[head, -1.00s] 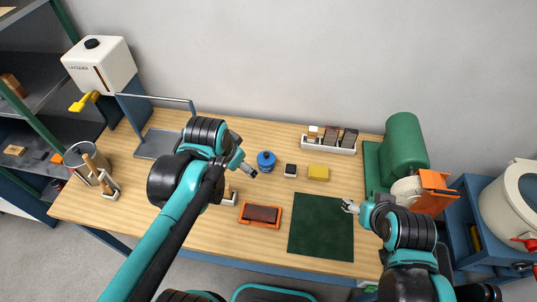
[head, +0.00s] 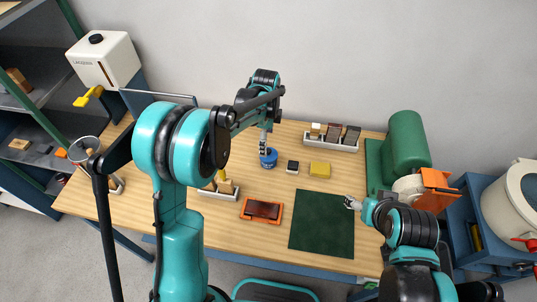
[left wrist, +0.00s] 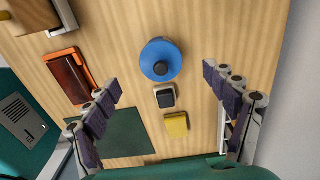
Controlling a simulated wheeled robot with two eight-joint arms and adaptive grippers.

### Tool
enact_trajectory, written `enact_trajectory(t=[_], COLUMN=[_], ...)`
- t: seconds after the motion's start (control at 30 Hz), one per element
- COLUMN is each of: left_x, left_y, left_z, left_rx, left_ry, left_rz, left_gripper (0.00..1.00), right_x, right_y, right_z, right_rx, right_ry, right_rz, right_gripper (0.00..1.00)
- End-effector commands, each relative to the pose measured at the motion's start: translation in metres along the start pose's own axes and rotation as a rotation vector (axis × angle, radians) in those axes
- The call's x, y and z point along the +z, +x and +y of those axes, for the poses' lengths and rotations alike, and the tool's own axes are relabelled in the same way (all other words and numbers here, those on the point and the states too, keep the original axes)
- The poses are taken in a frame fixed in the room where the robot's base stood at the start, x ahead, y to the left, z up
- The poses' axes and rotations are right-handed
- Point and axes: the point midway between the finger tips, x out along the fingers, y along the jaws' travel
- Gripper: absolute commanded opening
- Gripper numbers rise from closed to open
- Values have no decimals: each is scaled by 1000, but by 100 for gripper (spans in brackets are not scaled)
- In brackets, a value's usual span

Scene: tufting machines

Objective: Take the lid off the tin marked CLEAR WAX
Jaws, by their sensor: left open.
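The blue tin (head: 268,158) stands upright on the wooden workbench, left of a small dark-topped block. In the left wrist view the tin (left wrist: 161,60) shows from above, with a round blue rim and a dark knob in the middle of its lid. I cannot read any marking on it. My left gripper (head: 265,148) points down just over the tin in the head view.
A small dark-topped block (head: 292,167) and a yellow block (head: 320,170) lie right of the tin. A white rack (head: 330,142) stands behind them. An orange-framed tray (head: 261,210) and the green mat (head: 321,224) lie in front. A green machine (head: 405,142) stands at the right.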

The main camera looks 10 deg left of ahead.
Motion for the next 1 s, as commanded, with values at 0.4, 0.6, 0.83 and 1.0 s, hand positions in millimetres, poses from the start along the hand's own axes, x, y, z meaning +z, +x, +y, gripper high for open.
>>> enact_trajectory(t=[0.4,0.6,0.83,1.0], left_x=[-7,-7,-7,-7], left_y=[54,61,60,61], left_z=[0,1,1,1], left_rx=[-1,-2,-2,-1], left_ry=[-3,-3,-3,-3], left_rz=[0,0,0,0], left_gripper=[85,85,48,39], right_x=[9,9,9,9], right_y=[12,13,12,13], right_z=[0,0,0,0], right_rx=[0,0,0,0], right_ry=[0,0,0,0], right_rz=[0,0,0,0], right_gripper=[70,70,70,70])
